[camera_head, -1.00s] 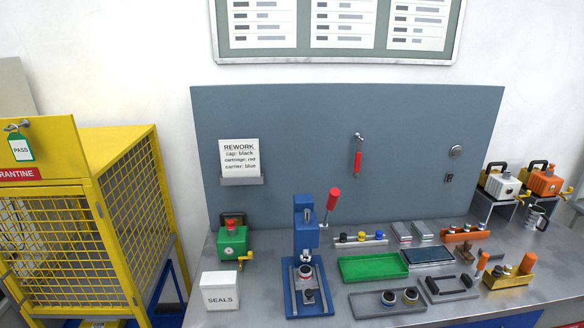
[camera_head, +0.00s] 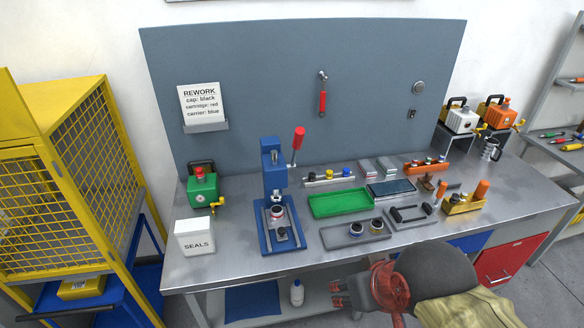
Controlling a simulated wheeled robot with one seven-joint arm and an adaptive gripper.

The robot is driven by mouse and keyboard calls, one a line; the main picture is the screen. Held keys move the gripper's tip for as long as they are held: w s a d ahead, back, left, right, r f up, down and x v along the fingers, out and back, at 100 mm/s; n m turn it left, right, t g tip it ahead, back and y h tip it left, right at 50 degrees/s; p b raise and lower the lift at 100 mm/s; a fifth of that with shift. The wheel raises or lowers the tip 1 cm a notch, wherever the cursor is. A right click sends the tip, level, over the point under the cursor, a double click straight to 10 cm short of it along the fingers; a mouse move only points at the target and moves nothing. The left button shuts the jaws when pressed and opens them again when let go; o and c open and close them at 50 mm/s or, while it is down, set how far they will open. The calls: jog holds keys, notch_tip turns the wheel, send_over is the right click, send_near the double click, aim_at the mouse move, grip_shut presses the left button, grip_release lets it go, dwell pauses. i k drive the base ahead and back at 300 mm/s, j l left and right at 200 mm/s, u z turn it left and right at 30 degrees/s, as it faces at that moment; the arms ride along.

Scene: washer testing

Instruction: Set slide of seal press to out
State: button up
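The blue seal press (camera_head: 273,168) stands on the workbench left of centre, its red-knobbed lever (camera_head: 298,139) raised at the upper right. Its slide (camera_head: 278,230) lies between two rails on the blue base and carries a round, dark-topped part (camera_head: 277,211) with a small block in front of it. Whether the slide is in or out is hard to tell at this size. My gripper (camera_head: 336,293) is at the lower middle, in front of the bench's front edge, below and to the right of the press and apart from it. Its dark fingers look spread and empty.
A white SEALS box (camera_head: 195,236) and a green unit (camera_head: 202,186) stand left of the press. A green tray (camera_head: 340,203) and a grey tray (camera_head: 340,238) with round parts are to the right. A bottle (camera_head: 296,292) stands under the bench.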

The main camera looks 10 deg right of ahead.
aim_at(279, 221)
jog(key=i+j, duration=0.15)
jog(key=i, duration=0.3)
jog(key=i+j, duration=0.2)
jog(key=i, duration=0.3)
